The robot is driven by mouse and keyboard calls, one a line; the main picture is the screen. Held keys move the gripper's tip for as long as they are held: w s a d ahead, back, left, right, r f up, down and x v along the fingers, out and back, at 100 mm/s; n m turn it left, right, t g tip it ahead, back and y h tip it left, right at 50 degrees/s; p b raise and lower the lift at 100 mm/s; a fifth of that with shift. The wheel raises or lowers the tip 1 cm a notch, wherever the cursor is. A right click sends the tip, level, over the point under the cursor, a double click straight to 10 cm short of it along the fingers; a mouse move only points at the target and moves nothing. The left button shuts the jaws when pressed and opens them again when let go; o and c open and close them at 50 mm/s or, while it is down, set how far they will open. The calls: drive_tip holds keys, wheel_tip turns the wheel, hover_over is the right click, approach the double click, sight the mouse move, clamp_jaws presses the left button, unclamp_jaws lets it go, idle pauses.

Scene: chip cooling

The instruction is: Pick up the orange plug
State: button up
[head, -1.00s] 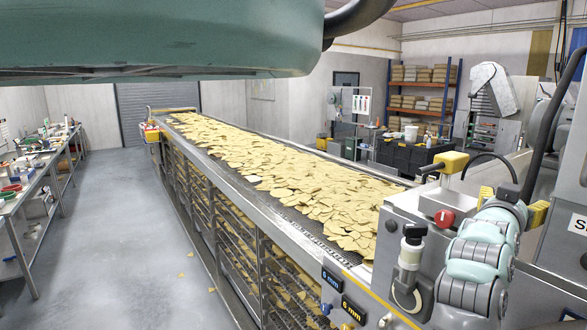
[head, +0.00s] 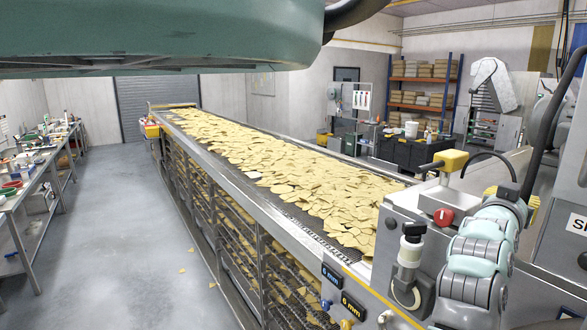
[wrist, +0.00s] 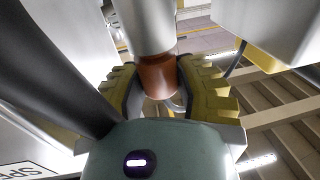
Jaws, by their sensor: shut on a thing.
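The orange plug (wrist: 158,75) shows in the wrist view as a brownish-orange collar at the lower end of a pale grey cylinder (wrist: 151,27). My gripper (wrist: 162,90) has its ribbed yellow fingers on both sides of the plug and is shut on it. The plug still lines up with the cylinder, and I cannot tell whether they are joined. In the head view my gripper (head: 511,199) is at the right, with bits of yellow finger showing past my wrist. The plug is hidden there.
A long conveyor (head: 235,180) heaped with chips runs from front right to back left. A machine with a red knob (head: 443,217) and a yellow block (head: 451,161) stands close left of my arm.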

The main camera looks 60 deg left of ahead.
clamp_jaws()
drive_tip(key=shift+r, duration=0.1)
